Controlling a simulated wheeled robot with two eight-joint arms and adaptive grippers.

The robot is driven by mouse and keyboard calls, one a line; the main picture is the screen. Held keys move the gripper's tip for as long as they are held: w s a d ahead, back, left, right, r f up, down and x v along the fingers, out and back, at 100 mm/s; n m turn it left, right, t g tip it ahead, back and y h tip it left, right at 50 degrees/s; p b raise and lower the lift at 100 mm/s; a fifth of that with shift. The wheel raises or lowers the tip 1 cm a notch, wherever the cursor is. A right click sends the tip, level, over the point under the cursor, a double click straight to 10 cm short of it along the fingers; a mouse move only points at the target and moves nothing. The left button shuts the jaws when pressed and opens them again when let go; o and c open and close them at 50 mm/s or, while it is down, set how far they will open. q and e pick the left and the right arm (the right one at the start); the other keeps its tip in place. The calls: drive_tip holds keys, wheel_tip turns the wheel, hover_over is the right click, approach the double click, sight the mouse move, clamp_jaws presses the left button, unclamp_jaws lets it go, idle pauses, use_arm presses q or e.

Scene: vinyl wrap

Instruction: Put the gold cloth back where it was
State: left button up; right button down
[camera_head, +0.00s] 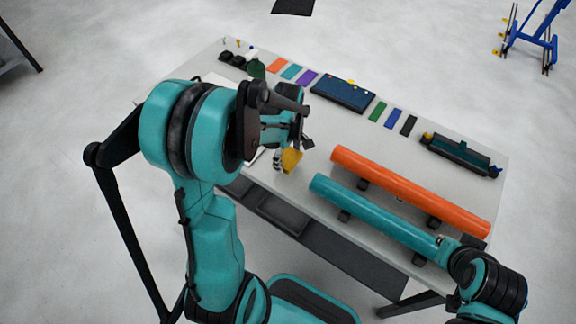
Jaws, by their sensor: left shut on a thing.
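The gold cloth (291,159) is a small yellow piece near the middle of the table. Part of the cloth and the fingers are hidden by the gripper and arm. I cannot tell whether the cloth touches the table. My right arm shows at the lower right corner, by the end of the teal roll; its gripper is not clearly visible.
An orange roll (410,190) and a teal roll (372,215) lie on supports at the table's right. Coloured swatches (292,72), a dark blue box (343,94) and a dark tool (460,154) line the far side. A green bottle (256,69) stands at the far left.

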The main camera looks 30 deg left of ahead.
sight(288, 163)
use_arm(q)
drive_tip(key=shift+f+b, duration=1)
drive_tip(key=shift+f, duration=1)
drive_tip(key=shift+f, duration=0.1)
drive_tip(key=o, duration=1.2)
drive_tip(key=shift+f, duration=0.1)
